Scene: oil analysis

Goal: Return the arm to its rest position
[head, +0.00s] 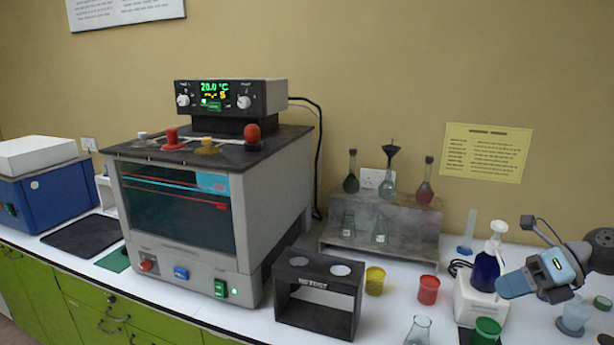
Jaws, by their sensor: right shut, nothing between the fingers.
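My right gripper (506,288) is at the right of the head view, shut and empty. It is above the bench, close to a dark blue pump bottle (486,271) with a white top, and hides part of what lies behind it. I cannot tell whether it touches the bottle. The right arm comes in from the right edge. My left gripper is not in view.
A grey oven (240,215) with a control box (232,98) stands at centre left. A black rack (318,295), yellow jar (375,281), red jar (428,290), green jar (487,329) and glass flask (418,330) crowd the bench front. A stepped stand (385,250) holds flasks behind.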

